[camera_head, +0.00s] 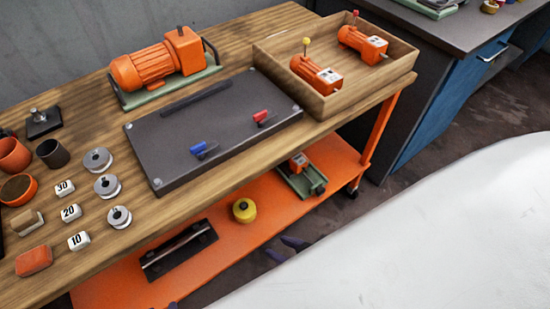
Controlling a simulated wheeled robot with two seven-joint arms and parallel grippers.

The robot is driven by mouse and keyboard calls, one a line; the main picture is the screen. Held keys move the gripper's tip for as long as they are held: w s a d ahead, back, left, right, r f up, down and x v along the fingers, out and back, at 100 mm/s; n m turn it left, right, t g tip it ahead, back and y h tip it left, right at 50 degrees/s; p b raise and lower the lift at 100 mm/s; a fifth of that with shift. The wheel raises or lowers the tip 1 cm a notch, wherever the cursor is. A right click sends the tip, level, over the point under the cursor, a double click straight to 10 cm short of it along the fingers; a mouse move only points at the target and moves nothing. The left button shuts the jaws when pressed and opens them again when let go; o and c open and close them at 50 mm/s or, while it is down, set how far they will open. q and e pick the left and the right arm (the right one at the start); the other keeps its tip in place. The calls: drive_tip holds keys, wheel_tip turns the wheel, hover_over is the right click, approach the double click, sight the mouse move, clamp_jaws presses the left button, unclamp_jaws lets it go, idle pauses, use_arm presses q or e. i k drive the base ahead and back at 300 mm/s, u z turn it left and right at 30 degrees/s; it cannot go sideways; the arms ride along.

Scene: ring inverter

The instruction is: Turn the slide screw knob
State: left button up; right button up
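No part is clearly marked as the slide screw knob, and I cannot tell which one it is. A dark block with a small knob on top (43,120) stands at the left of the wooden bench. A dark flat plate (225,140) lies mid-bench, with a slot, a blue handle (203,149) and a red handle (263,117). My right gripper (285,249) shows only as two purple fingertips, apart and empty, below and in front of the bench. A small dark tip at the bottom edge may be my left gripper (172,305); the rest is out of frame.
An orange motor (155,68) on a green base stands at the back. A wooden tray (400,66) holds two orange units at right. Weights, cups and number blocks crowd the left. The orange lower shelf (240,245) holds a yellow knob-like item and a dark rail.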

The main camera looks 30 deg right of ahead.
sight(321, 191)
drive_tip(key=u, duration=3.05)
drive_tip(key=k, duration=2.8)
drive_tip(key=z, duration=1.1)
